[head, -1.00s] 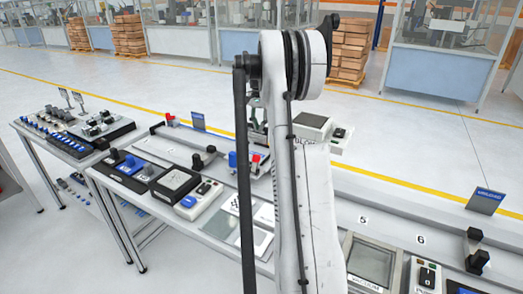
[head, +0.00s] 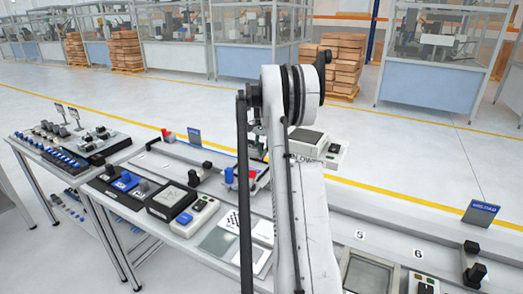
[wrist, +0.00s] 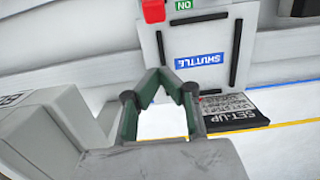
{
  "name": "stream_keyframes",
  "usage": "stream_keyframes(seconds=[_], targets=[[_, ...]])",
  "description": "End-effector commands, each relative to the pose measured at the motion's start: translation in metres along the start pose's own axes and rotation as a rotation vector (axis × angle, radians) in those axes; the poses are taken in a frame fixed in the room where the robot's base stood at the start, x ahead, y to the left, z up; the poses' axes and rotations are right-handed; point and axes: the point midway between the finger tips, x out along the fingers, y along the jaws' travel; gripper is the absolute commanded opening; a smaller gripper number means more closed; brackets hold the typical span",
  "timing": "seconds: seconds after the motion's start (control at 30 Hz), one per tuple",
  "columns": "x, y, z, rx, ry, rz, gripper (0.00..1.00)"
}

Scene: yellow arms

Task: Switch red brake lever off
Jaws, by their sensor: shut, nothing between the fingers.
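In the wrist view a red part (wrist: 153,10), probably the brake lever, is cut off by the top edge. It sits on a pale panel beside a green upside-down ON label (wrist: 183,4). My gripper (wrist: 163,74) is shut and empty, its green fingers meeting below the red part in the picture and apart from it. In the head view a red part (head: 167,134) stands at the back of the bench, and another red part (head: 252,174) is beside a blue one; I cannot tell which is the lever.
A grey box (wrist: 50,120) is close to the left of my gripper. The bench (head: 215,150) holds several control boxes.

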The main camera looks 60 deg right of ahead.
Motion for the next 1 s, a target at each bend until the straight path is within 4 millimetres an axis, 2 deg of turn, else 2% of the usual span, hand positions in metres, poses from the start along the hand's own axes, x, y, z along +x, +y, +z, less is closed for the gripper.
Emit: stream_keyframes(seconds=[0.1, 0.37, 0.5, 0.63, 1.0], targets=[[0.022, 0.0, 0.0, 0.0, 0.0, 0.0, 0.0], [0.064, 0.0, 0.0, 0.0, 0.0, 0.0, 0.0], [0.054, -0.001, 0.02, -0.002, 0.0, 0.0, 0.0], [0.05, 0.0, 0.032, -0.002, 0.0, 0.0, 0.0], [0.049, 0.0, 0.038, 0.0, 0.0, 0.0, 0.0]])
